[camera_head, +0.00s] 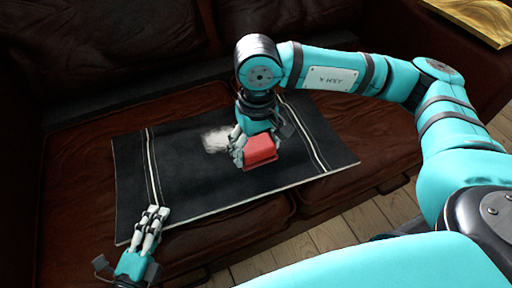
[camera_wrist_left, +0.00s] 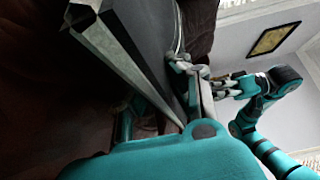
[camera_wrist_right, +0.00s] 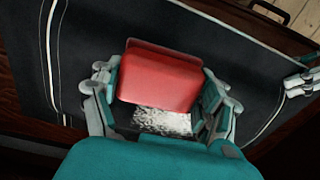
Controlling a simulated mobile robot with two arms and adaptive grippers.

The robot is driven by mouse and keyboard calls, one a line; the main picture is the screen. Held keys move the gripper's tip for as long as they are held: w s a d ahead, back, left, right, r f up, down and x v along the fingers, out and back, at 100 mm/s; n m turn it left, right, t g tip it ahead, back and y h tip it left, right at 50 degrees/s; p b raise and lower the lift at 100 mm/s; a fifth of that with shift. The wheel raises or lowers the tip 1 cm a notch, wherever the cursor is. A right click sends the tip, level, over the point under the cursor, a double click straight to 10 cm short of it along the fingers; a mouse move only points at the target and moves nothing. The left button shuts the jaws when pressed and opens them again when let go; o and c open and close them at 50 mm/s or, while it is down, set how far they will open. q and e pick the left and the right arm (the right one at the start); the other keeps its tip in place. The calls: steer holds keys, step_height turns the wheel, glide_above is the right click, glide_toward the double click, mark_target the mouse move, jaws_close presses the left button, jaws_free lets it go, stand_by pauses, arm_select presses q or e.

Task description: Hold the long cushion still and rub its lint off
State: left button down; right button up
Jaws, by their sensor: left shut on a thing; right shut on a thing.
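The long cushion (camera_head: 185,185), flat and black with white stripes near both ends, lies on the sofa seat. A pale, fuzzy lint patch (camera_head: 215,140) sits near its middle. My left gripper (camera_head: 154,220) is shut on the cushion's front left edge. Its fingers also show at the right of the right wrist view (camera_wrist_right: 300,84). My right gripper (camera_head: 242,145) is shut on a red block-shaped tool (camera_head: 260,151) over the cushion, right of the lint. In the right wrist view, the red tool (camera_wrist_right: 160,77) sits between the fingers, with speckled pale material (camera_wrist_right: 162,122) beside it.
The brown leather sofa (camera_head: 75,145) has a backrest behind the cushion. Wooden floorboards (camera_head: 345,232) show in front of the sofa. My right arm crosses above the cushion's right part.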

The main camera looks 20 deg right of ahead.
glide_toward(204, 145)
steer(key=shift+d+f, duration=0.2)
steer(key=shift+f, duration=2.9)
steer(key=shift+d+f, duration=0.25)
steer(key=shift+d, duration=0.45)
steer(key=shift+c, duration=0.4)
steer(key=shift+s+d, duration=0.2)
steer(key=shift+d, duration=2.15)
steer(key=shift+s+d, duration=0.15)
steer(key=shift+d, duration=2.2)
steer(key=shift+w+a, duration=0.2)
steer(key=shift+a, duration=2.6)
steer(key=shift+w+a, duration=0.15)
steer(key=shift+a, duration=2.6)
step_height(204, 145, up, 3)
steer(key=shift+w+d+f, duration=0.1)
steer(key=shift+f, duration=0.1)
steer(key=shift+r, duration=2.85)
arm_select(q)
steer(key=c, duration=1.2)
jaws_free()
